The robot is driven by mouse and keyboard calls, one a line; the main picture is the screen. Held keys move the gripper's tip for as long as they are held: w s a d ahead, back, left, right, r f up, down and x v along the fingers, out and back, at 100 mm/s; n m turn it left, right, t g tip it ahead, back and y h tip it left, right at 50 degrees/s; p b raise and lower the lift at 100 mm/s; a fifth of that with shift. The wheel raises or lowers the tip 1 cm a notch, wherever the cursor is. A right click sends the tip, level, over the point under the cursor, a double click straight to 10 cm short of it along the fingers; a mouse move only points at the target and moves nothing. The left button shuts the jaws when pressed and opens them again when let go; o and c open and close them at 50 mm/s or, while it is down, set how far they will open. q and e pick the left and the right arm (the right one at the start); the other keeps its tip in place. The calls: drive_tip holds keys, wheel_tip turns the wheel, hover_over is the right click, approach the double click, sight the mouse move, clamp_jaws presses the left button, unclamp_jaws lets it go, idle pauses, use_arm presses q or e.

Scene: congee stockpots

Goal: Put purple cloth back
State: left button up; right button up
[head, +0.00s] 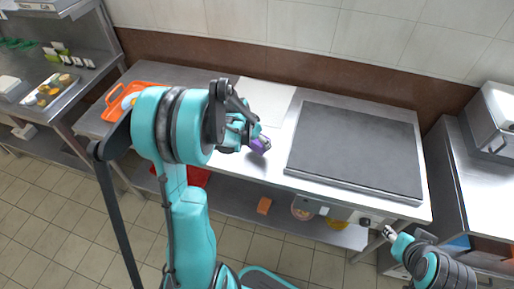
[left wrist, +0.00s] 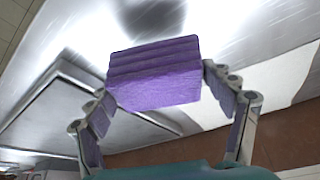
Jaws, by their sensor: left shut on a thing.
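The purple cloth (head: 260,145) is a folded, layered block. In the head view it is mostly hidden by my left gripper (head: 251,137), which holds it over the steel counter, left of the dark griddle plate. In the left wrist view the cloth (left wrist: 155,75) sits between the two fingers of the left gripper (left wrist: 158,88), which is shut on it. The shiny counter top (left wrist: 230,25) shows behind it. My right gripper (head: 390,234) is low at the counter's front right edge, too small to tell open or shut.
The griddle plate (head: 355,150) fills the right of the counter. A white sheet (head: 265,100) lies at the back, and an orange tray (head: 112,112) at the left end. A red container (head: 197,176) and an orange block (head: 264,205) are below. A steel appliance (head: 492,120) stands right.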

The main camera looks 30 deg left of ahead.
use_arm(q)
wheel_tip(320, 180, down, 4)
drive_tip(key=shift+b, duration=0.9)
drive_tip(key=shift+r, duration=0.1)
drive_tip(key=o, duration=0.7)
drive_tip(key=shift+f, duration=0.2)
drive_tip(key=o, duration=0.4)
drive_tip(key=shift+c, duration=0.2)
drive_tip(key=shift+r, duration=0.1)
